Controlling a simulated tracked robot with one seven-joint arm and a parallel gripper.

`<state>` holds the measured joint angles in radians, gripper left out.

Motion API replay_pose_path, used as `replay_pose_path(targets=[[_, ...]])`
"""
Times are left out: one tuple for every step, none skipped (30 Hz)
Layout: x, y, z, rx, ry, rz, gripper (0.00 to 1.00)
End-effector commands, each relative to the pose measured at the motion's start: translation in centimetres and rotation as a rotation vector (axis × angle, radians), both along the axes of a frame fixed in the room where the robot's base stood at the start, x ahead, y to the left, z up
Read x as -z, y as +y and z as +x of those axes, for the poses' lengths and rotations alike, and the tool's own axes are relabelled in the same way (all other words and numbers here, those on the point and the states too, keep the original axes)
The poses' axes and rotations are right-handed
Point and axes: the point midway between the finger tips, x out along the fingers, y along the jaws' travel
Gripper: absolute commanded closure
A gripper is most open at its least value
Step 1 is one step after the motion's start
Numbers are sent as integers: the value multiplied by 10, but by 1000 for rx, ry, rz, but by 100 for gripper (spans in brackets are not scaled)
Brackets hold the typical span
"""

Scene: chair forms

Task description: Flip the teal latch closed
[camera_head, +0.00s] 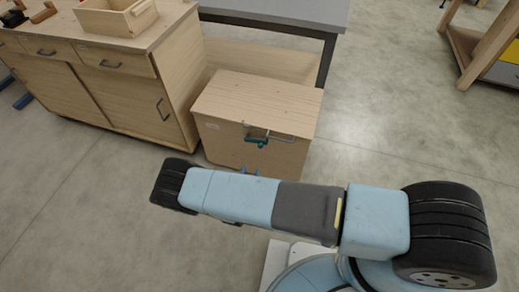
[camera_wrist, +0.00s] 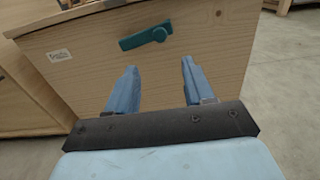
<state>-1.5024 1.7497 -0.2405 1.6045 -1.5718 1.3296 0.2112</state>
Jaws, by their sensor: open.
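The teal latch (camera_head: 256,140) is on the front face of a light wooden box (camera_head: 258,95), near its top edge. In the wrist view, the latch (camera_wrist: 138,39) is a flat bar with a round knob at its right part; it lies nearly level, its left end slightly lower. My gripper (camera_wrist: 159,66) is open and empty, with its two blue fingers pointing at the box front below the latch. The fingers look apart from the latch. In the head view, my arm hides most of the gripper; only blue fingertips (camera_head: 249,171) show above it.
A wooden cabinet (camera_head: 120,88) with drawers stands left of the box, with an open wooden tray (camera_head: 112,18) on top. A grey-topped table (camera_head: 290,10) stands behind. A wooden frame (camera_head: 468,55) is at the upper right. The floor (camera_head: 400,120) to the right is clear.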

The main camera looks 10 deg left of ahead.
Motion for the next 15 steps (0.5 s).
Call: replay_pose_path(targets=[[0,-1,5,1,-1,0,48],[0,-1,8,2,-1,0,48],[0,-2,13,3,0,0,48],[0,-2,18,4,0,0,48],[0,-3,23,4,0,0,48],[0,-4,30,4,0,0,48],[0,-4,35,4,-1,0,48],[0,-4,40,4,-1,1,48],[0,-5,47,5,-1,1,48],[0,-5,53,5,0,1,48],[0,-6,58,4,0,1,48],[0,-6,65,4,0,1,48],[0,-7,70,5,0,1,48],[0,-7,76,5,0,1,48],[0,-8,82,5,0,1,48]])
